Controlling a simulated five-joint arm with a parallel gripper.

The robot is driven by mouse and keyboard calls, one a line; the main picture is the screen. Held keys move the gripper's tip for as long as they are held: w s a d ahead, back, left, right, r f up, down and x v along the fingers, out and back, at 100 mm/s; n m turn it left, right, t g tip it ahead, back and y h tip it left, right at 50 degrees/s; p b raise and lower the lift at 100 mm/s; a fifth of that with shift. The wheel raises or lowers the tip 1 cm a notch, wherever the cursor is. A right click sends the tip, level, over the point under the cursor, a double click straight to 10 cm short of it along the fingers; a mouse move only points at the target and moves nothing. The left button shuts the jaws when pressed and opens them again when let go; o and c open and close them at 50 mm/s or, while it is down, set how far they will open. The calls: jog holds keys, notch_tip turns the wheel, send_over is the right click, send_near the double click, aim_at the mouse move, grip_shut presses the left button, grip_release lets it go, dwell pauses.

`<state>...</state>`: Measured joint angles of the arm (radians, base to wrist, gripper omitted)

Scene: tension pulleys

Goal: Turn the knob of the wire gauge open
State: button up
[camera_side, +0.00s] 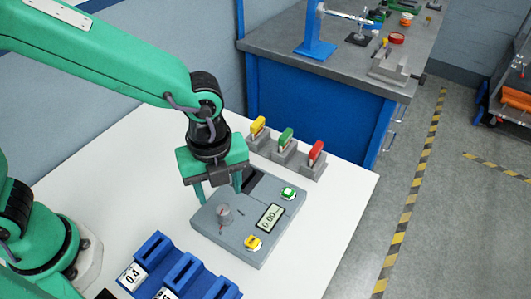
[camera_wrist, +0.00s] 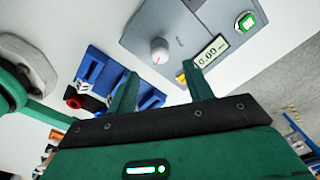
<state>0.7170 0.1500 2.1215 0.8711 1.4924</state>
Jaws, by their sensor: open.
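The wire gauge (camera_side: 210,227) is a flat grey box on the white table; part of it also shows at the top of the wrist view (camera_wrist: 150,22). The display (camera_side: 270,218) reads 0.00. My gripper (camera_side: 220,197) points down above the gauge's back left part, with its green fingers apart and nothing between them. In the wrist view the fingers (camera_wrist: 160,69) are spread wide. I cannot tell the exact fingertip height.
A green button (camera_side: 288,193) and a yellow button (camera_side: 253,242) rise from the gauge. Blue holders (camera_side: 180,272), one labelled 0.4, stand in front. Yellow, green and red handled pieces (camera_side: 286,140) stand on grey blocks behind. The table right of the gauge (camera_side: 335,205) is clear.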

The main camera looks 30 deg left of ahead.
aim_at(223, 209)
jog(key=shift+f, duration=3.9)
jog(key=c, duration=1)
